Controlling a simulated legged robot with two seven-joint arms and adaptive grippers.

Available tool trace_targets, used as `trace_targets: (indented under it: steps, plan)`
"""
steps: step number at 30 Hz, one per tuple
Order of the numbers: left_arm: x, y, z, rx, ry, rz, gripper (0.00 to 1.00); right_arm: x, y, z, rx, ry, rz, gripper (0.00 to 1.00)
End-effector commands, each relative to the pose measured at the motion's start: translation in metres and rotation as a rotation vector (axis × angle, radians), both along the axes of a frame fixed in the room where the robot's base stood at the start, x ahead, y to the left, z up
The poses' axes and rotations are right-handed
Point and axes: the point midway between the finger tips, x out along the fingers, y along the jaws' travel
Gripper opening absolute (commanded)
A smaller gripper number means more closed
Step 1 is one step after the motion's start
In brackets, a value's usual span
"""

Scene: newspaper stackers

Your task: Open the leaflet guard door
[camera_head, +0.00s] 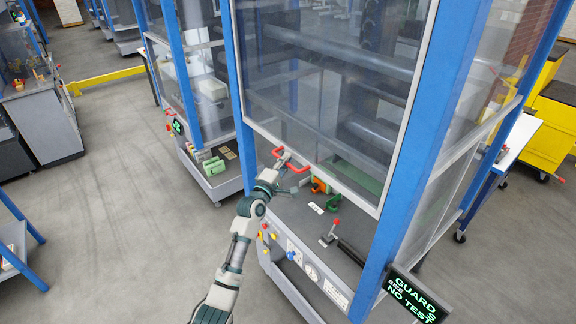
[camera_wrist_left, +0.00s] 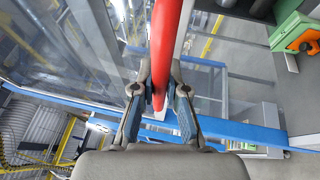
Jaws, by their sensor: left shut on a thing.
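The leaflet guard door (camera_head: 325,100) is a large clear panel in a pale frame, between the blue posts of the machine. Its lower edge is above the machine's deck. A red handle (camera_head: 290,161) is at its lower left edge. My left gripper (camera_head: 284,158) is at this handle. In the left wrist view the red handle (camera_wrist_left: 170,45) runs between the two fingers of my left gripper (camera_wrist_left: 160,98), which are shut on it. The fingers hide a small part of the handle. My right gripper is in neither view.
The deck (camera_head: 300,215) below the door carries a lever with a red knob (camera_head: 331,232) and green and orange parts (camera_head: 320,187). A sign (camera_head: 412,297) reads "GUARDS" and "NO TEST". Open grey floor (camera_head: 130,180) lies to the left.

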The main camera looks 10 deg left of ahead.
Motion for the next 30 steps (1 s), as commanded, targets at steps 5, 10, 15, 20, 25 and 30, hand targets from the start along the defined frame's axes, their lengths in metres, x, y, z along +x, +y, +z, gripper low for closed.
trace_targets:
  steps: [5, 10, 15, 20, 25, 30]
  plan:
    - [0.0, 0.006, 0.026, 0.0, -0.007, 0.01, 0.0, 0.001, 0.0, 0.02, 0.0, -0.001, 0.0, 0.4]
    - [0.0, 0.006, 0.03, 0.0, -0.005, 0.011, 0.0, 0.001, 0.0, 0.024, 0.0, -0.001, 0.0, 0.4]
    - [0.0, 0.006, 0.03, 0.0, -0.005, 0.011, 0.0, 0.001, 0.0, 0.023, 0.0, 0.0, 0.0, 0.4]
    - [0.0, 0.006, 0.029, 0.0, -0.004, 0.011, 0.0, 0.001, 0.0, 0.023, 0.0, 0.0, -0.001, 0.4]
    - [0.0, 0.004, 0.029, 0.0, -0.004, 0.007, 0.39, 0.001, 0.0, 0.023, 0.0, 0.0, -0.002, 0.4]
    - [0.0, -0.001, 0.029, 0.002, -0.002, 0.004, 0.39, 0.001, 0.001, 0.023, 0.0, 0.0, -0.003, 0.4]
